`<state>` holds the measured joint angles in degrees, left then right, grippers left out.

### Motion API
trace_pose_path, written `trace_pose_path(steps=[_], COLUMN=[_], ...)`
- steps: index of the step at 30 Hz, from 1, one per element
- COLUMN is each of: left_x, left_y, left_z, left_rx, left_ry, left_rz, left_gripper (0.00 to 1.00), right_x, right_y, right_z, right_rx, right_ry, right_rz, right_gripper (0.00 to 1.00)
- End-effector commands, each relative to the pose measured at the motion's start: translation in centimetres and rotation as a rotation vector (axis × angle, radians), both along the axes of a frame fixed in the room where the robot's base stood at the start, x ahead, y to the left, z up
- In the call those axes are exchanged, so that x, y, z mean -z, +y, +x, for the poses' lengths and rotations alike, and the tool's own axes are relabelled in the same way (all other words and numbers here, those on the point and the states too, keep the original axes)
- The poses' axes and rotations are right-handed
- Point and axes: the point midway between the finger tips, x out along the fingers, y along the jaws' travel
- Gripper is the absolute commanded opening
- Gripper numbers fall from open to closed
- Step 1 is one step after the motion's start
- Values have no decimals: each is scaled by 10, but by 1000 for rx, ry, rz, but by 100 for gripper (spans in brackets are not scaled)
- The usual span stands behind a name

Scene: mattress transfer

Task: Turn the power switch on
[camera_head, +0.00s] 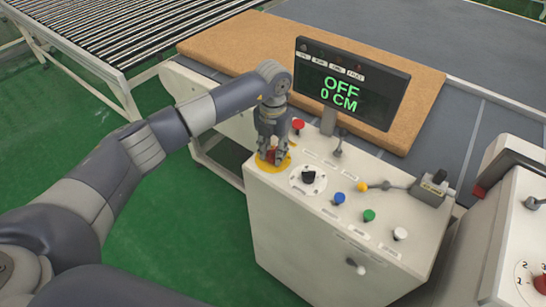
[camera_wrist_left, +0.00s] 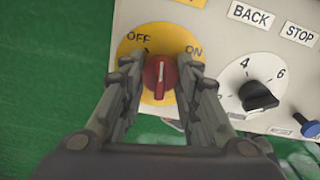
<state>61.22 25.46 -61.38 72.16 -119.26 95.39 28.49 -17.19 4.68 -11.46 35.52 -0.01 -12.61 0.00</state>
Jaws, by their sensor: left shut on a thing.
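The power switch is a red rotary knob (camera_wrist_left: 160,77) on a yellow plate (camera_wrist_left: 158,40) marked OFF and ON, at the left corner of the control panel. In the left wrist view its white line runs roughly along the knob, near upright in the picture. My left gripper (camera_head: 270,153) is over the knob from above, with a finger on each side (camera_wrist_left: 161,80), shut on it. In the head view the fingers hide most of the knob. The display (camera_head: 350,82) reads OFF and 0 CM. My right gripper is not in view.
The white control cabinet (camera_head: 300,235) also carries a black dial (camera_head: 308,177), a red button (camera_head: 298,126), and blue (camera_head: 339,198), green (camera_head: 369,215) and white (camera_head: 400,234) buttons. A brown mattress (camera_head: 230,45) lies behind.

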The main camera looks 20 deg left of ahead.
Motion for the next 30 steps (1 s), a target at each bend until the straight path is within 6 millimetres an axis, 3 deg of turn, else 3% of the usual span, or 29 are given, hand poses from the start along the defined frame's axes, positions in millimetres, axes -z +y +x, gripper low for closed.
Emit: trace_pose_path(steps=[1,15,30], left_x=[5,4,2], left_y=[1,0,0], left_z=[1,1,1], left_rx=[45,492,865], left_ry=[-4,-3,-1], left_rz=[2,1,0], left_gripper=[6,6,6], right_x=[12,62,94], right_y=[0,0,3], right_z=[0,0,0], right_rx=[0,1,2], right_ry=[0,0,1], right_rz=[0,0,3], right_gripper=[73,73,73])
